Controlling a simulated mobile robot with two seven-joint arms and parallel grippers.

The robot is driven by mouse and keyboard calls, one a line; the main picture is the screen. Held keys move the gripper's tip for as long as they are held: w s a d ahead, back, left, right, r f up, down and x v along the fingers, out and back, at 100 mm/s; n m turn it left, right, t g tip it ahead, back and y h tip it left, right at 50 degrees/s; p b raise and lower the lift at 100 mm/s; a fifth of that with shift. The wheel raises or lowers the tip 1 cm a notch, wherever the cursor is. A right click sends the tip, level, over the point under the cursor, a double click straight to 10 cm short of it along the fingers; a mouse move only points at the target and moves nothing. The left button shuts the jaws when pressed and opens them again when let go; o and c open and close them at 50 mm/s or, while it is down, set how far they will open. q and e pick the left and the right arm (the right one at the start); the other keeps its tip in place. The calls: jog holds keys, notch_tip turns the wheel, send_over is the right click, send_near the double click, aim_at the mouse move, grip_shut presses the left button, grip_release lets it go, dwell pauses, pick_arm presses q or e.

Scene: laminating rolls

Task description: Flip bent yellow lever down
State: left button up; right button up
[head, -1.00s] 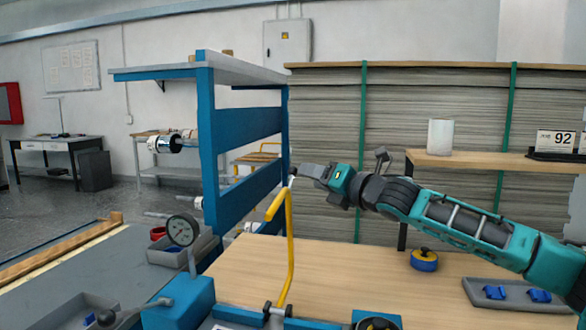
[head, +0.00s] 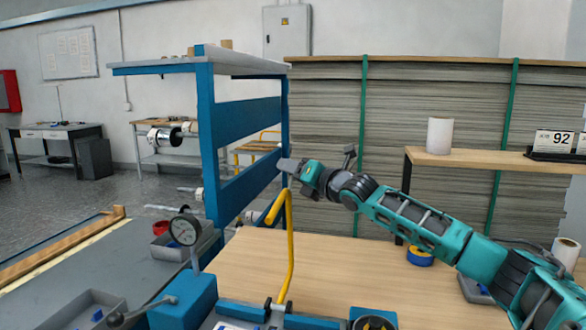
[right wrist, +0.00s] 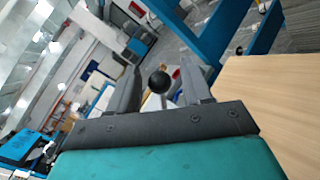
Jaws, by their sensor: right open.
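The bent yellow lever (head: 290,250) stands upright on a blue base at the front edge of the wooden table, its top bent over to the left. My right gripper (head: 284,165) is just above and behind the lever's bent top in the picture; I cannot tell whether they touch. In the right wrist view my right gripper (right wrist: 160,72) is open, its two fingers apart. My left gripper is not in view.
A blue rack (head: 208,150) stands close left of my right gripper. A blue and yellow roll (head: 420,257) lies on the wooden table (head: 340,270), whose middle is clear. Stacked sheets (head: 430,110) stand behind.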

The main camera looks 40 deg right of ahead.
jog(key=shift+w, duration=0.25)
jog(key=shift+c, duration=0.4)
grip_shut()
